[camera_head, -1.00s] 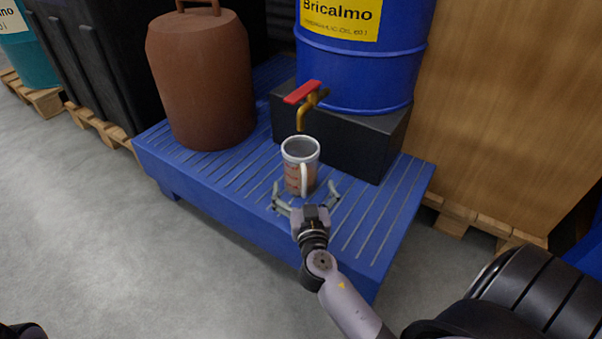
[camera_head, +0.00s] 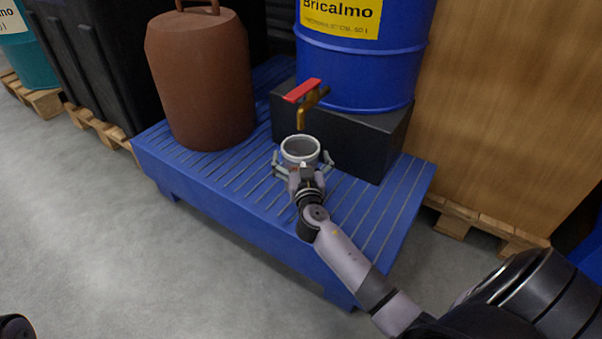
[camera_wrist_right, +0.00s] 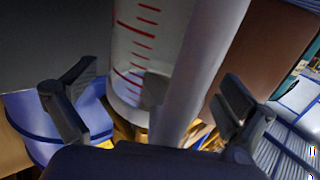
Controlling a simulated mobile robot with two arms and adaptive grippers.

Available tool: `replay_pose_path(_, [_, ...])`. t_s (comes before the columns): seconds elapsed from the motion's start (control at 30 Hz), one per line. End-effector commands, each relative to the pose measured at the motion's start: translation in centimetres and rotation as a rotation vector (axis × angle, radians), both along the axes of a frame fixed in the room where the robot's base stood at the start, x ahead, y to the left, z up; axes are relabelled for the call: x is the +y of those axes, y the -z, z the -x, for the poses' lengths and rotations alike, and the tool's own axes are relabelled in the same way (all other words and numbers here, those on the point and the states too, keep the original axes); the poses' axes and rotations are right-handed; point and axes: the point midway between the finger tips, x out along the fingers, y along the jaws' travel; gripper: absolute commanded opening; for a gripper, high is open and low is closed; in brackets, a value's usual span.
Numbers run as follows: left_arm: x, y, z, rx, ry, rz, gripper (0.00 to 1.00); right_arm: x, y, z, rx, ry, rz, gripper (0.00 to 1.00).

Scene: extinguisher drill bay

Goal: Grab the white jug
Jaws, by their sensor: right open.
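The white jug (camera_head: 299,146) stands on the blue slatted platform, below the tap. Only its rim and upper part show in the head view, as my right gripper hides the rest. In the right wrist view the jug (camera_wrist_right: 135,65) is pale with red measuring marks, and its white handle (camera_wrist_right: 203,75) faces the gripper. My right gripper (camera_head: 302,165) is open, with one finger on each side of the jug. In the wrist view the fingers of the gripper (camera_wrist_right: 152,105) look apart from the jug's wall.
A blue drum (camera_head: 360,65) with a brass tap (camera_head: 310,103) and red lever (camera_head: 302,91) rests on a black block (camera_head: 345,150) behind the jug. A brown canister (camera_head: 203,85) stands to the left on the blue platform (camera_head: 215,195). The platform's front is clear.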

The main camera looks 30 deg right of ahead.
Motion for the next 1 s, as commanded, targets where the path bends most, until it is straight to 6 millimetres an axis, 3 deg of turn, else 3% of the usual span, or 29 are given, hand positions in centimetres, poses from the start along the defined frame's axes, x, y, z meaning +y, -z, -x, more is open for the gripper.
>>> replay_pose_path(0.17, [0.02, 0.02, -0.01, 0.001, 0.000, 0.001, 0.51, 0.03, -0.01, 0.03, 0.000, 0.000, 0.000, 0.95])
replay_pose_path(1.0, [0.07, 0.19, -0.03, 0.004, 0.000, 0.002, 0.51, 0.05, 0.00, 0.04, 0.000, 0.000, 0.000, 0.39])
